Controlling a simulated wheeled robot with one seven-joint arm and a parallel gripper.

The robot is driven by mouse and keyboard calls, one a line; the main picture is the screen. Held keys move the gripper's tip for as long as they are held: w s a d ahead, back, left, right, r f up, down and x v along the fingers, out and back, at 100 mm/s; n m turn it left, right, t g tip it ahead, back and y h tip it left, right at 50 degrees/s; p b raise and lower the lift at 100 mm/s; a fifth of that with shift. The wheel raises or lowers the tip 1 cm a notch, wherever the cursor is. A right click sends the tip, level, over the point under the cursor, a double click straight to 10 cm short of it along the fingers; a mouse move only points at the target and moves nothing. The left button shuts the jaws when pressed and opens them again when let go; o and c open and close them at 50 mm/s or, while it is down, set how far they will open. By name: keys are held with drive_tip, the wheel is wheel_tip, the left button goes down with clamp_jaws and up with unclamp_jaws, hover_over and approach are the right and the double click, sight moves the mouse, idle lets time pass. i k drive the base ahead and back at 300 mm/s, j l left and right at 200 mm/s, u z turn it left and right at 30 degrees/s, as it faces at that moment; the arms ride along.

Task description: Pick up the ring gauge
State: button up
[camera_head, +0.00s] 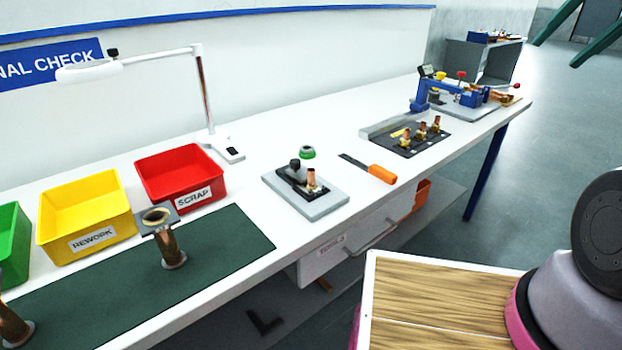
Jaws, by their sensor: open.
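A small round piece with a green band and a grey top (307,152), which looks like the ring gauge, stands on the white workbench (265,135). It is just behind a grey fixture plate (318,204) that carries a black knob (295,166) and a copper fitting (311,180). It seems to stand on the bench, apart from the plate, but its lower part is close to the knob and hard to make out. My gripper is out of the picture; only a rounded grey, black and pink part of my body shows at the right edge.
Red (180,177), yellow (88,210) and green bins line the back left. A lamp (205,95) stands behind. A flanged copper pipe (169,245) stands on the dark mat (235,240). An orange-handled tool (382,174) lies to the right, before a black fitting tray (418,148) and blue clamp.

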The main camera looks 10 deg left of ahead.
sight(305, 150)
drive_tip(key=i+j+u, duration=0.1)
drive_tip(key=i+u, duration=0.15)
drive_tip(key=u, duration=0.25)
drive_tip(key=i+u, duration=0.25)
drive_tip(key=u, duration=0.25)
